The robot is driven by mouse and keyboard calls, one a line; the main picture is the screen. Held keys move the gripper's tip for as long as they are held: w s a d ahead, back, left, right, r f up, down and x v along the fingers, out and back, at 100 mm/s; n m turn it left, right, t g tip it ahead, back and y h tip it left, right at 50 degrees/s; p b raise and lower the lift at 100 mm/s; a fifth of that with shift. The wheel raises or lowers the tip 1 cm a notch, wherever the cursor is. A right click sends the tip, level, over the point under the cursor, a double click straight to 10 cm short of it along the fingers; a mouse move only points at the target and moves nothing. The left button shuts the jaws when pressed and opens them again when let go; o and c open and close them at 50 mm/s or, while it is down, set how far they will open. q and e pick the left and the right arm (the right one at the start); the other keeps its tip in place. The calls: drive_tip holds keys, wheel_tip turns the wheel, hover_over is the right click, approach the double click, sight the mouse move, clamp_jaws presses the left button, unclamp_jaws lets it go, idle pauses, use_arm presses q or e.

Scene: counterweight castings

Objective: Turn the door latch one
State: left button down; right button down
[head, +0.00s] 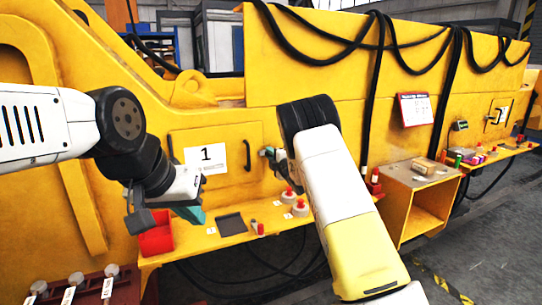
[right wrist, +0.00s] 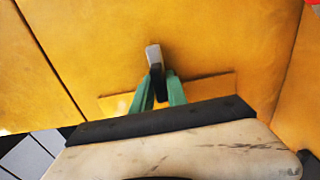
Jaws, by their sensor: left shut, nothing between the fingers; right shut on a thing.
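The door (head: 222,135) with the white label "1" (head: 205,157) is a yellow panel in the machine's side, and it looks closed. It has a black bar handle (head: 247,155). The door latch, a small lever with a grey tip and a dark lower part, shows in the right wrist view (right wrist: 154,58). My right gripper (right wrist: 160,88) is shut on it with green fingers on both sides. In the head view my right gripper (head: 270,153) is just right of the door, with the latch largely hidden. My left gripper (head: 192,214) is shut and empty, in front of the door's lower left.
Below the door a yellow shelf (head: 185,247) holds a red bin (head: 156,238), a dark tray (head: 232,224) and red-topped items (head: 300,207). A yellow open cabinet (head: 410,190) stands to the right. Black cables (head: 371,100) hang on the machine.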

drive_tip(key=c, duration=1.4)
unclamp_jaws()
drive_tip(key=shift+c, duration=0.2)
drive_tip(key=v, duration=0.8)
